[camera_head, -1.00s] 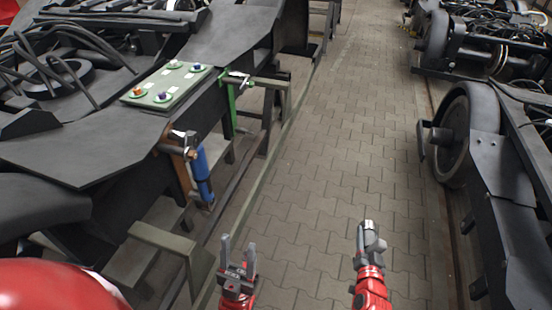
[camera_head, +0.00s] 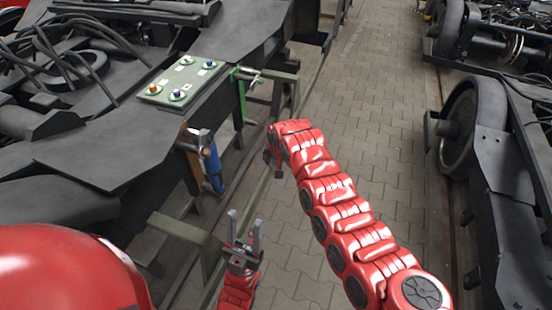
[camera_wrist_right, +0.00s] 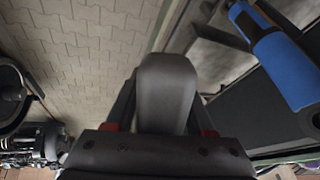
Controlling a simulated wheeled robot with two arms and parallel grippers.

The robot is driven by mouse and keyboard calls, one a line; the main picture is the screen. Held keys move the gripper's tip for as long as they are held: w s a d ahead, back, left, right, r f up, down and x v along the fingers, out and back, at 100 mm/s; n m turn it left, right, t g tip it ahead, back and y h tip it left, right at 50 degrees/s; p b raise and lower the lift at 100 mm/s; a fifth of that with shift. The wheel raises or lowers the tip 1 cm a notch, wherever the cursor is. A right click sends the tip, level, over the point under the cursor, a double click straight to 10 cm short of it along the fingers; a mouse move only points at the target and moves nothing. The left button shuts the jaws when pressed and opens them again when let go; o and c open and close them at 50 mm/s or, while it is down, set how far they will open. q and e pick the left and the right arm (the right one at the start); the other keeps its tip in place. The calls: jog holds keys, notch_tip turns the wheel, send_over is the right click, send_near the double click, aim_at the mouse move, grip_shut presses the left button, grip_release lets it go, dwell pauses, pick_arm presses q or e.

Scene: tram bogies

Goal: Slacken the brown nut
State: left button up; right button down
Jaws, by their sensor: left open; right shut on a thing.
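A pale green plate (camera_head: 165,101) lies on the dark frame at upper left with several small coloured nuts on it. The front-left nut (camera_head: 153,88) looks orange-brown; the back-left nut (camera_head: 186,60) is too small to name its colour surely. The others look blue or purple. My left gripper (camera_head: 244,228) is open and empty, low in the picture, apart from the plate. My right arm reaches in from the lower right; its gripper is turned away in the head view. The right wrist view shows the right gripper (camera_wrist_right: 165,105) shut on a grey, rounded thing (camera_wrist_right: 166,85).
Tools with a brown handle (camera_head: 190,158), a blue handle (camera_head: 212,165) and a green handle (camera_head: 241,95) hang at the frame's side. The blue one also shows in the right wrist view (camera_wrist_right: 285,70). Another bogie with a wheel (camera_head: 473,120) stands right. The paved aisle (camera_head: 365,135) between is clear.

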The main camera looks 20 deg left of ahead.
jog(key=s+a+r+n+g+h+p, duration=0.2)
jog(key=s+r+g+p, duration=0.1)
jog(key=s+r, duration=0.4)
jog(key=s+d+r+n+g+h+p, duration=0.1)
jog(key=s+d+r+p, duration=0.1)
jog(key=s+d+r, duration=0.2)
jog(key=d, duration=0.2)
jog(key=shift+s+d+r+g, duration=0.3)
jog(key=shift+s+d+r, duration=0.05)
jog(key=shift+s+d, duration=0.05)
jog(key=shift+r, duration=0.15)
dwell(0.3)
dwell(0.4)
